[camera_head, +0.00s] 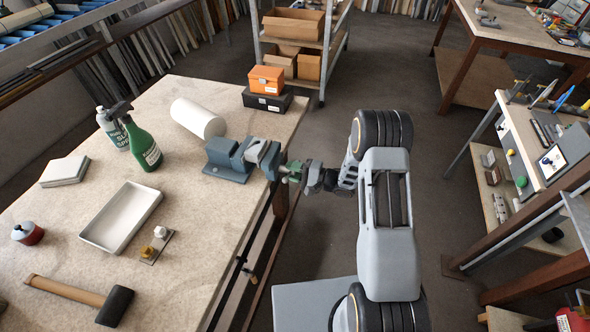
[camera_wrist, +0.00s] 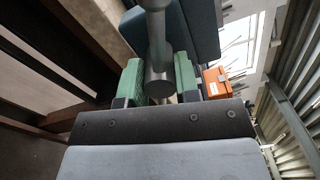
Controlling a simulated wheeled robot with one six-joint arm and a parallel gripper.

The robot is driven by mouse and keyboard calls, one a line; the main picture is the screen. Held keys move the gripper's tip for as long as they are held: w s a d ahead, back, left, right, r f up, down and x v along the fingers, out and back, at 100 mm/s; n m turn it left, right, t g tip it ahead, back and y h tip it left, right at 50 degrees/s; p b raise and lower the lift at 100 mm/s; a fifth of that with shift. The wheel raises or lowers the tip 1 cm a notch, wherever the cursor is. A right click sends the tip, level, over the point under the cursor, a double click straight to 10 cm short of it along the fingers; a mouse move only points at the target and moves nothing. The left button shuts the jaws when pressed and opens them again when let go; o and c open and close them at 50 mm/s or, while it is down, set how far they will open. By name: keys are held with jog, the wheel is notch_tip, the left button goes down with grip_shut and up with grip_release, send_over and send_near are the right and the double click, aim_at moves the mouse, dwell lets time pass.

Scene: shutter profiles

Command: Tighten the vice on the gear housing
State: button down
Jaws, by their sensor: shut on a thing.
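The blue-grey vice (camera_head: 228,160) sits at the right edge of the bench. A lighter grey piece (camera_head: 257,150) shows at its jaws; I cannot tell for sure whether it is the gear housing. My gripper (camera_head: 291,171) reaches in from the right, just off the bench edge, at the vice's outer end. In the wrist view, its green finger pads (camera_wrist: 159,82) stand on either side of a round grey handle end (camera_wrist: 160,88) with a bar running up from it. My gripper is shut on this handle. The vice body (camera_wrist: 192,30) shows behind it.
On the bench (camera_head: 215,245) are a white roll (camera_head: 198,118), an orange box (camera_head: 266,80) on a black case (camera_head: 268,100), bottles (camera_head: 142,147), a white tray (camera_head: 122,216) and a mallet (camera_head: 80,295). A shelf cart (camera_head: 328,50) stands behind. Open floor lies right of the bench.

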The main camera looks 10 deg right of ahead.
jog(key=shift+s+f, duration=0.1)
jog(key=shift+f, duration=0.05)
jog(key=c, duration=1.1)
grip_release()
jog(key=shift+d, duration=0.15)
jog(key=shift+o, duration=1.3)
jog(key=b+v, duration=0.2)
jog(key=v, duration=1.1)
jog(key=shift+d, duration=0.3)
jog(key=shift+s, duration=0.15)
